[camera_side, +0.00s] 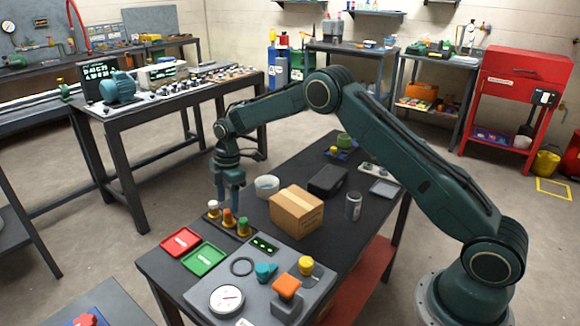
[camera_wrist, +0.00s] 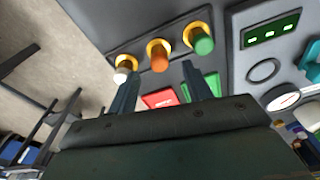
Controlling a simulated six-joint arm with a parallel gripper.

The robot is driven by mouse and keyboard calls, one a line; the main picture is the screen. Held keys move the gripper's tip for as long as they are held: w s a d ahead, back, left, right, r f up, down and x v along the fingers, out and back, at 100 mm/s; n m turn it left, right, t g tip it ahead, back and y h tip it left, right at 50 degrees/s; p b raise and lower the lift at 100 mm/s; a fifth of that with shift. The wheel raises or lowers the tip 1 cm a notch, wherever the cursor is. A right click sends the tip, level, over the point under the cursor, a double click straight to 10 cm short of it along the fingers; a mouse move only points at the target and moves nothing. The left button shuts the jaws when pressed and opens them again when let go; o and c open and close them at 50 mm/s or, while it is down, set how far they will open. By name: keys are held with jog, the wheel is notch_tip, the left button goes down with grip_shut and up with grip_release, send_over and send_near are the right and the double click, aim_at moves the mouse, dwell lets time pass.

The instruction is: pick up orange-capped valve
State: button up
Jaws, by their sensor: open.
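Three small capped valves stand in a row on a dark holder at the table's left edge. The orange-capped valve (camera_side: 228,217) is the middle one, between the white-capped valve (camera_side: 213,208) and the green-capped valve (camera_side: 243,226). My gripper (camera_side: 229,203) points down just over the row, open, with nothing held. In the wrist view, the orange cap (camera_wrist: 159,56) appears between and just past my two fingertips (camera_wrist: 160,68). The white cap (camera_wrist: 122,72) lies left of it and the green cap (camera_wrist: 202,42) right. Whether my fingers touch any valve I cannot tell.
A red tray (camera_side: 181,242) and a green tray (camera_side: 204,259) lie in front of the row. A grey panel (camera_side: 262,290) with a gauge and knobs is at the front right. A cardboard box (camera_side: 297,211) and a white bowl (camera_side: 267,186) stand right of my gripper.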

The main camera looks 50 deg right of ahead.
aim_at(227, 211)
jog(key=shift+w+a+f, duration=0.1)
jog(key=shift+a+f, duration=0.05)
jog(key=shift+f, duration=1)
jog(key=shift+a+f, duration=0.1)
jog(key=shift+f, duration=1)
grip_shut()
